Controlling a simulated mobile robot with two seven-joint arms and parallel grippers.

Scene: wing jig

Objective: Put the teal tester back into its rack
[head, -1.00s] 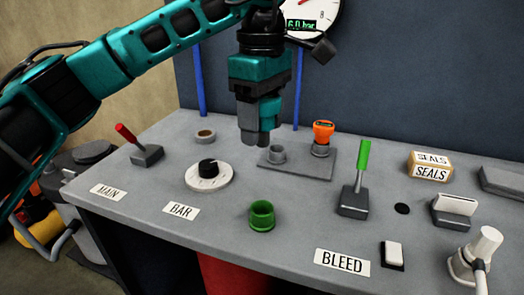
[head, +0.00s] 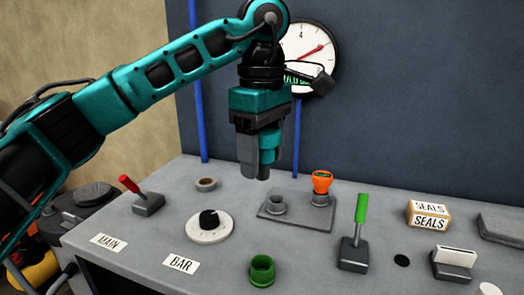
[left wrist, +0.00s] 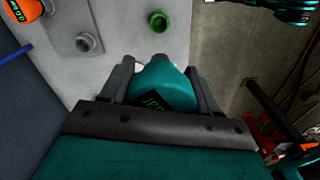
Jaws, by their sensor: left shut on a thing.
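My left gripper (head: 256,172) points down, shut on the teal tester (head: 271,143), whose teal body shows beside the fingers in the head view. In the left wrist view the tester (left wrist: 165,86) sits between both fingers, with green characters on a dark display. The rack (head: 293,222) is a grey plate on the bench with two round sockets. Its left socket (head: 277,203) is empty. The right one holds an orange tester (head: 321,184). The held tester is above the bench, up and slightly left of the empty socket in the picture, apart from it.
A green cup (head: 262,270) stands in front of the rack. A green-handled lever (head: 359,225) is to its right, a dial (head: 209,225) and red-handled lever (head: 140,193) to its left. A gauge (head: 305,60) and blue pipes stand behind the gripper.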

